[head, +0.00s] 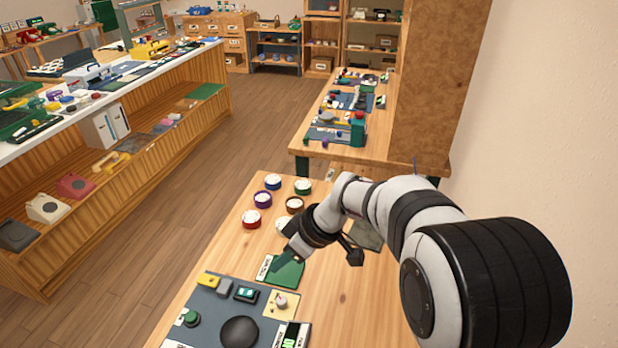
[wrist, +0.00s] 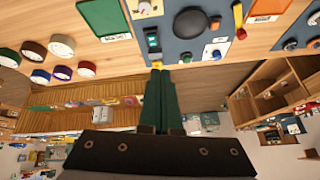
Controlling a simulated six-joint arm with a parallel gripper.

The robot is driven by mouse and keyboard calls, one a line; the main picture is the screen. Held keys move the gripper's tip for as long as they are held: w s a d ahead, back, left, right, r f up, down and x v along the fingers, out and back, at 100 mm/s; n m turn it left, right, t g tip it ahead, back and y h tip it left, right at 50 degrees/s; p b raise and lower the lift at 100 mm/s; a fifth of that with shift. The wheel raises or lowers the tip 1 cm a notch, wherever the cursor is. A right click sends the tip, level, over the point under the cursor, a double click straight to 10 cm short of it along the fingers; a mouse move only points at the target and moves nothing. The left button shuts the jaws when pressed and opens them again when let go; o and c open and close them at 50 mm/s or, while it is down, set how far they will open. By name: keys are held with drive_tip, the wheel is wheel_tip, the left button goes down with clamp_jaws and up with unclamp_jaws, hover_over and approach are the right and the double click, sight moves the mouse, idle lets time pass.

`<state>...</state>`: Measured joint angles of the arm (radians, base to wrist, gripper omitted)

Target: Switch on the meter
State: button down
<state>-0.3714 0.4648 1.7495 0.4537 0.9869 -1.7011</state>
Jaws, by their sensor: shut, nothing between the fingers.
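A blue-grey panel (head: 212,312) lies at the front of the wooden table. At its lower right edge, a black box with a green-lit display (head: 290,337) looks like the meter and is partly cut off. A dark rocker switch with a green-lit face (head: 246,294) sits on the panel's far side and shows in the wrist view (wrist: 153,40).
The panel also holds a yellow part (head: 208,280), a grey part (head: 225,286), a knob on a pale plate (head: 281,302), a black disc (head: 239,331) and a green button (head: 191,318). The green plate (head: 290,273) lies beyond. Several coloured round pots stand farther back.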

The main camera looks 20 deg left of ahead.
drive_tip(key=a+f+n, duration=0.1)
drive_tip(key=w+a, duration=0.1)
drive_tip(key=w+a+f+n, duration=0.1)
drive_tip(key=shift+a+f+n, duration=0.3)
drive_tip(key=shift+a, duration=0.1)
hover_over(245, 292)
drive_tip(key=d, duration=0.2)
wheel_tip(245, 292, down, 8)
wheel_tip(245, 292, down, 4)
drive_tip(key=shift+d+r, duration=0.15)
drive_tip(key=shift+r, duration=0.1)
drive_tip(key=shift+f, duration=0.35)
